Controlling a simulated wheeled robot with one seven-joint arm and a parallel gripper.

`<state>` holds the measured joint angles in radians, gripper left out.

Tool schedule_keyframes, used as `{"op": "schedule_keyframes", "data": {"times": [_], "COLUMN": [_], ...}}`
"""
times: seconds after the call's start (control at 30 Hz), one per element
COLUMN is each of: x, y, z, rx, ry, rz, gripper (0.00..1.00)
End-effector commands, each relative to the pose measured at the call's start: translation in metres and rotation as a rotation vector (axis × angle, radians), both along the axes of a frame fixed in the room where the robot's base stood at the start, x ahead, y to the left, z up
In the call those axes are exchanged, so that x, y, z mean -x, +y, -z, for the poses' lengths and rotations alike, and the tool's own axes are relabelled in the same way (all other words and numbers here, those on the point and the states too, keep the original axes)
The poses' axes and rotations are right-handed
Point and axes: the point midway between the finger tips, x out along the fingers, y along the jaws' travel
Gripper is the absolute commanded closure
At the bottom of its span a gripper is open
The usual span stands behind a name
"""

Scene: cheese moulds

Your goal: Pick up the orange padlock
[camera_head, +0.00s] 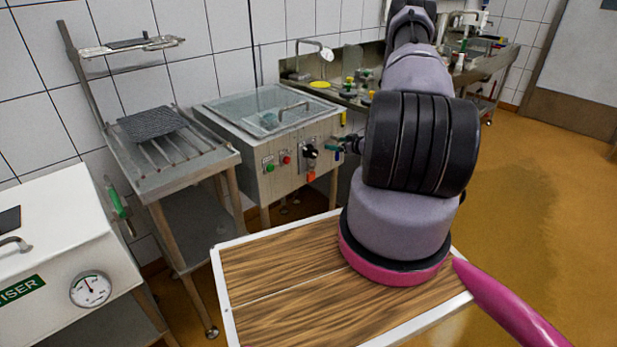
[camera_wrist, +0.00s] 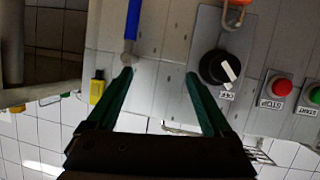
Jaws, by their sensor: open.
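The orange padlock (camera_head: 311,176) hangs low on the front panel of the steel machine, below a black knob. In the wrist view, which is turned upside down, part of the padlock (camera_wrist: 236,14) shows at the top edge, cut off by the frame. My gripper (camera_head: 335,147) is at the right part of that panel in the head view, to the right of and above the padlock. In the wrist view my gripper (camera_wrist: 158,77) has its two green fingers spread apart with only bare panel between them. The padlock is outside the fingers.
The panel carries a black rotary knob (camera_wrist: 219,67), a red stop button (camera_wrist: 281,87) and a green button (camera_head: 269,168). A blue handle (camera_wrist: 132,20) stands close by one fingertip. A steel rack table (camera_head: 160,170) stands left. My arm passes over a wooden-topped surface (camera_head: 270,270).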

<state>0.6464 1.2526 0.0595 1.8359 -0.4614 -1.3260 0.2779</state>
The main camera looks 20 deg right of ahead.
Motion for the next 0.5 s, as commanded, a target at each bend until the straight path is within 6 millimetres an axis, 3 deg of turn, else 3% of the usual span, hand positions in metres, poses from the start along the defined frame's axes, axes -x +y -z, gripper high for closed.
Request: {"op": "schedule_keyframes", "data": {"times": [0.03, 0.2, 0.4, 0.5], "x": [0.015, 0.058, 0.087, 0.083], "y": [0.006, 0.03, 0.05, 0.056], "z": [0.028, 0.085, 0.112, 0.116], "rx": [-0.028, -0.098, -0.144, -0.148], "ry": [-0.017, -0.108, -0.175, -0.187], "rz": [-0.018, -0.079, -0.113, -0.122], "gripper": [0.15, 0.15, 0.15, 0.15]}}
